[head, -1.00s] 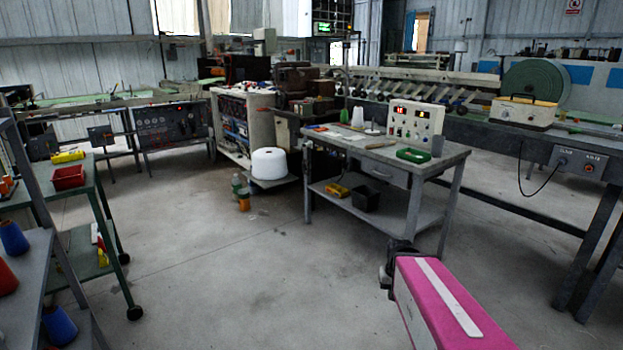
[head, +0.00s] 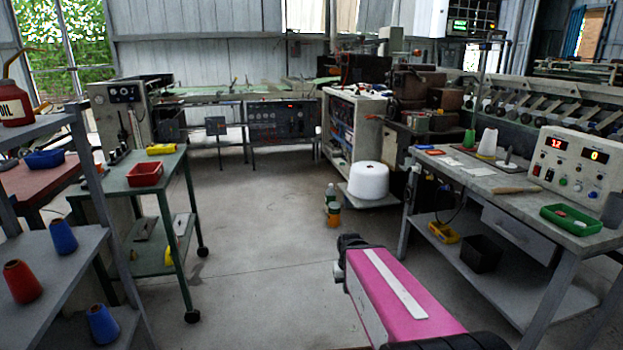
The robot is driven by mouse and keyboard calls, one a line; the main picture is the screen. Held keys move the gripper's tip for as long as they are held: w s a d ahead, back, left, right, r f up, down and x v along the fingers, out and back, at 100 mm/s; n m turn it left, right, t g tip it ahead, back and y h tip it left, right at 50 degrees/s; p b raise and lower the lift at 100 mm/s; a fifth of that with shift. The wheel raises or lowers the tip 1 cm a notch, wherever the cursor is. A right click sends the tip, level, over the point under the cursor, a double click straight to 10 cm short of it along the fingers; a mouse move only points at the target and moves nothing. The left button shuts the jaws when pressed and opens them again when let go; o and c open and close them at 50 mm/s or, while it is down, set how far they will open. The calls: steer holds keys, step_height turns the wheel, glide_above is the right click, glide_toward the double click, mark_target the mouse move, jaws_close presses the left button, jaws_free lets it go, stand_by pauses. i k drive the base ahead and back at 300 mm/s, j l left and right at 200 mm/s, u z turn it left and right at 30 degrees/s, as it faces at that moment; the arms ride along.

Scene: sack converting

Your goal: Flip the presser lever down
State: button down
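I cannot make out a presser lever for certain in the head view. A grey upright machine (head: 121,112) with a dark dial panel and thin upright rods stands at the left, by the far end of the green cart (head: 150,180). Any lever on it is too small to tell. My pink arm link with a white stripe reaches in from the bottom middle, over the open floor and well apart from that machine. My gripper's fingers do not show.
Grey shelves (head: 60,285) with red and blue thread cones stand at near left. A red tray (head: 145,174) sits on the green cart. A grey workbench (head: 480,180) with a control box (head: 575,165) stands at right. The middle floor (head: 260,250) is clear.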

mark_target(422, 79)
steer(key=i+l+z, duration=0.3)
steer(key=i, duration=0.35)
steer(key=i+j+z, duration=0.1)
steer(key=i+z, duration=0.15)
steer(key=i, duration=0.35)
steer(key=i+l+z, duration=0.15)
steer(key=i+l, duration=0.2)
steer(key=i, duration=0.1)
